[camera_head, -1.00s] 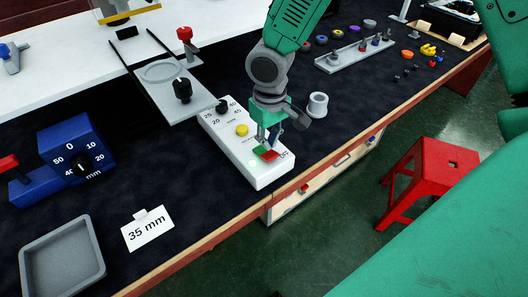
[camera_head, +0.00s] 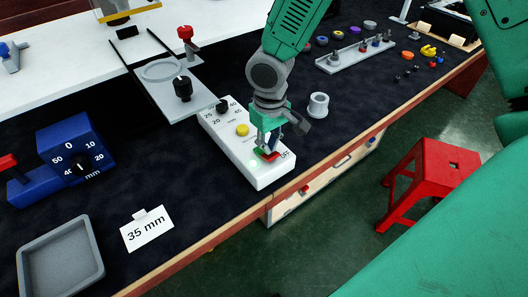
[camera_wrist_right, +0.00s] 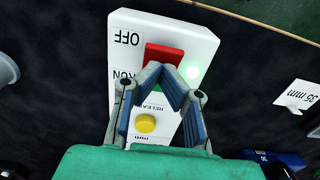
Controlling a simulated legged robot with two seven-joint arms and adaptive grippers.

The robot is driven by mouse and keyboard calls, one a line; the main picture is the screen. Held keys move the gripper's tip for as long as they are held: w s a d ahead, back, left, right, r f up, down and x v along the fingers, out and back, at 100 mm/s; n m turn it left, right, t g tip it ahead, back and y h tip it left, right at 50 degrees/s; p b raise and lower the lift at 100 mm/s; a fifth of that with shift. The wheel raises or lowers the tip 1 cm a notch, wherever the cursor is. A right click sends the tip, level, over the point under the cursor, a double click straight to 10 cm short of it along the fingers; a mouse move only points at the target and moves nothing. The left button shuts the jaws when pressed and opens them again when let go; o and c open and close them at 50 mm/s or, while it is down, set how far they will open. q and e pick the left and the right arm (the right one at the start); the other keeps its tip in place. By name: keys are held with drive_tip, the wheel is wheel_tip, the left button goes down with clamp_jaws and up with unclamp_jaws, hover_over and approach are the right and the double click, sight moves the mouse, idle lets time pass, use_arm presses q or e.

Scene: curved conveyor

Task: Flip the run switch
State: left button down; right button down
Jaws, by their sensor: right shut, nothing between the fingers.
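The white control box (camera_head: 228,148) stands on the dark mat and carries a dial, a yellow button (camera_head: 242,130) and the rocker run switch (camera_head: 268,155). In the right wrist view the switch's red part (camera_wrist_right: 164,54) shows near the OFF label, and its green part is mostly hidden by my fingers. A lit green lamp (camera_wrist_right: 190,72) sits beside the switch. My right gripper (camera_head: 266,150) is shut and empty, its fingertips over the switch; they also show in the wrist view (camera_wrist_right: 163,73). I cannot tell for sure whether they touch it. My left gripper is out of view.
A grey ring-shaped part (camera_head: 318,105) stands right of my right gripper. A metal slide with a black knob (camera_head: 182,88) lies behind the box. A blue dial block (camera_head: 77,150), a 35 mm card (camera_head: 147,230) and an empty grey tray (camera_head: 60,262) are at left.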

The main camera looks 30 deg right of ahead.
drive_tip(key=shift+f+b, duration=0.4)
drive_tip(key=shift+f, duration=0.35)
idle(0.3)
wheel_tip(320, 180, up, 7)
drive_tip(key=p, duration=0.7)
idle(0.3)
drive_tip(key=shift+y, duration=0.5)
drive_tip(key=s+f, duration=0.2)
drive_tip(key=s+a+f, duration=0.1)
drive_tip(key=s+f, duration=0.1)
drive_tip(key=s+a+f+b, duration=0.1)
drive_tip(key=f, duration=0.2)
drive_tip(key=shift+s, duration=0.4)
drive_tip(key=s+d+f+b, duration=0.1)
drive_tip(key=s+f, duration=0.5)
drive_tip(key=s, duration=0.2)
drive_tip(key=s+d+f+h+b, duration=0.1)
drive_tip(key=s+d+f, duration=0.1)
drive_tip(key=s+f, duration=0.3)
drive_tip(key=s, duration=0.4)
drive_tip(key=shift+f+t, duration=0.3)
drive_tip(key=shift+f, duration=0.05)
